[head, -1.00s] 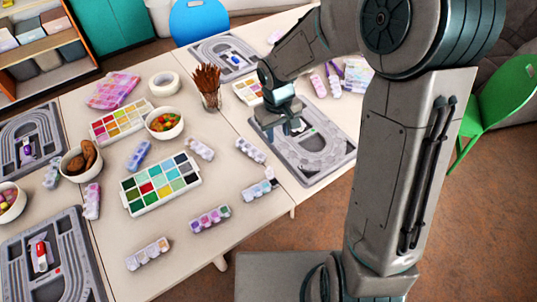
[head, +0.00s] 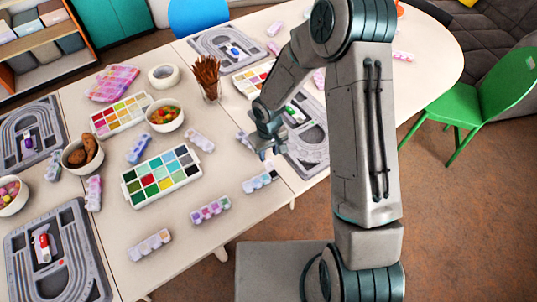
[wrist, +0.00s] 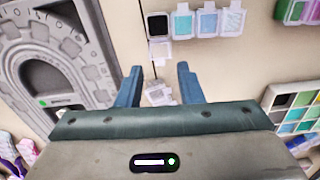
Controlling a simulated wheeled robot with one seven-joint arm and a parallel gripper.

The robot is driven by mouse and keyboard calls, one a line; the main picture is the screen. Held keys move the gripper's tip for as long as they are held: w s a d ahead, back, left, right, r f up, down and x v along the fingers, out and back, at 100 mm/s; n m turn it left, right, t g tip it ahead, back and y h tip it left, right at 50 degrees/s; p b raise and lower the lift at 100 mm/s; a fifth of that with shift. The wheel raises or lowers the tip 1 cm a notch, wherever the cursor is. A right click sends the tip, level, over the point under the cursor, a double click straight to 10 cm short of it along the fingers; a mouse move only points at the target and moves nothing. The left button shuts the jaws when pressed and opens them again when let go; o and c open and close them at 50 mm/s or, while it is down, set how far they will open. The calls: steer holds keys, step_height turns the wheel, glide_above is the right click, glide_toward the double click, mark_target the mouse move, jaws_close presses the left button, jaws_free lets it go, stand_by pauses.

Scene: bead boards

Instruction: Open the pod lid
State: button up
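A clear pod strip (head: 260,180) lies at the table's near right corner. In the wrist view, this strip (wrist: 208,22) shows black, blue and pale patterned compartments. A white flap (wrist: 160,50) sticks out beside the black compartment, seemingly its raised lid. My gripper (head: 273,152) hangs just behind the strip in the head view. In the wrist view, my gripper (wrist: 160,72) is open, its fingers apart with nothing clasped. Another pale pod strip (wrist: 157,93) shows between and below the fingers, partly hidden by my gripper body. Its lids cannot be made out.
A grey track board (head: 305,150) lies right of my gripper, partly behind my arm. A colour palette (head: 160,177), more pod strips (head: 210,209), bowls (head: 165,114) and a pencil cup (head: 209,92) stand leftward. Bare tabletop lies between palette and strips.

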mark_target(269, 163)
steer(key=shift+f, duration=1.25)
steer(key=c, duration=0.7)
steer(key=shift+o, duration=0.2)
steer(key=b, duration=0.2)
steer(key=shift+s+d+f+t+b, duration=0.2)
steer(key=shift+t+b, duration=0.1)
steer(key=shift+t, duration=0.1)
steer(key=shift+s+t+y+b, duration=0.2)
steer(key=shift+t+y+b, duration=0.2)
steer(key=shift+b, duration=0.7)
steer(key=shift+s+d+r+t+b, duration=0.2)
steer(key=shift+r+t+b, duration=0.1)
steer(key=shift+b, duration=0.4)
